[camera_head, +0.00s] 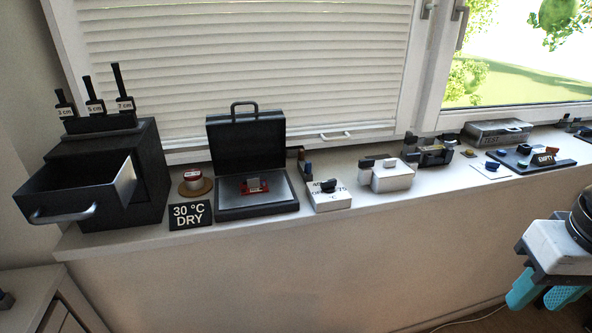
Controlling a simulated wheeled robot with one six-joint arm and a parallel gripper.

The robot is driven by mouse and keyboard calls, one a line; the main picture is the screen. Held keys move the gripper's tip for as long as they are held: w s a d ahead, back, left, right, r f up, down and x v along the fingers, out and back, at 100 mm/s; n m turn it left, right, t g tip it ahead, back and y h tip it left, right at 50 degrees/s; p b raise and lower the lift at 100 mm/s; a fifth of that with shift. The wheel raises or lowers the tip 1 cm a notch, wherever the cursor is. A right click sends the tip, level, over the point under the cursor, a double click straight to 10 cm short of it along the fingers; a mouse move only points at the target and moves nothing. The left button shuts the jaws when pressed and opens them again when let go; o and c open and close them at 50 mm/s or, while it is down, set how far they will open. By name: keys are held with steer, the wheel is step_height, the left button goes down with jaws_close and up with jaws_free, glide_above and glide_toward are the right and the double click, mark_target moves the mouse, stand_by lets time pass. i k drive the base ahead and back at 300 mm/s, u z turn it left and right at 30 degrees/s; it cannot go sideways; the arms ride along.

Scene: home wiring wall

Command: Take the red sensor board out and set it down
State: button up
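The red sensor board (257,193) lies on the grey inner bed of an open black case (257,213) on the window sill. A small grey block stands up from the middle of the board. The case lid (246,140) is raised at the back, with its handle on top. My gripper (536,304) is at the far right edge, in front of and below the sill, far from the case. Its two teal fingers are apart with nothing seen between them. Part of my gripper is cut off by the picture edge.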

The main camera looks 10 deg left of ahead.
mark_target(253, 185)
steer(key=u, duration=0.15)
steer(key=i, duration=0.85)
steer(key=u, duration=0.55)
